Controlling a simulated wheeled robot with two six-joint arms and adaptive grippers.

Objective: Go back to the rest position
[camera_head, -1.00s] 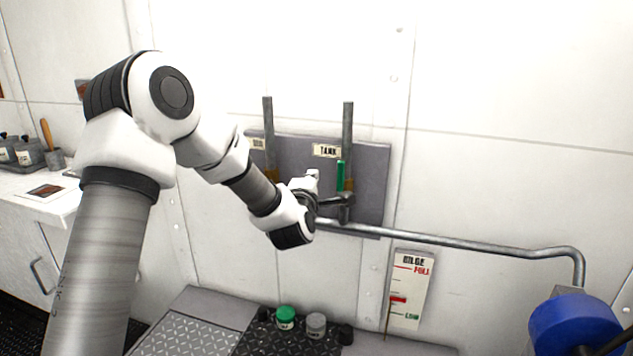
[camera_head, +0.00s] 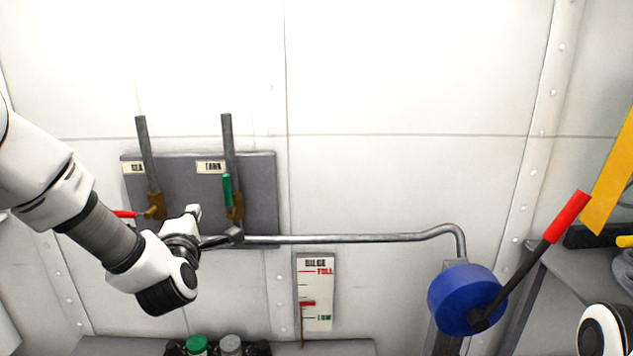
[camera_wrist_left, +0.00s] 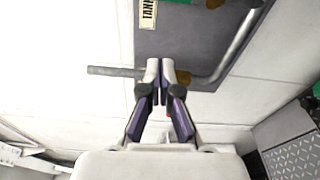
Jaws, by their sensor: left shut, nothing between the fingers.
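My left gripper (camera_head: 235,237) is shut and empty, just below the tank valve, in front of the pipe. In the left wrist view its fingertips (camera_wrist_left: 160,66) are together, with the pipe (camera_wrist_left: 104,70) running behind them. The tank valve's green handle (camera_head: 227,190) stands upright on the grey valve panel (camera_head: 256,185). The sea valve's red handle (camera_head: 126,213) points sideways to the left, partly hidden by my left arm. A white and black part of my right arm shows at the lower right; its gripper is out of view.
A blue pump drum (camera_head: 452,297) with a red-gripped lever (camera_head: 567,217) stands at the right. A green-topped jar (camera_head: 197,345) and a grey one (camera_head: 231,345) sit at the bottom. The upper wall is bare.

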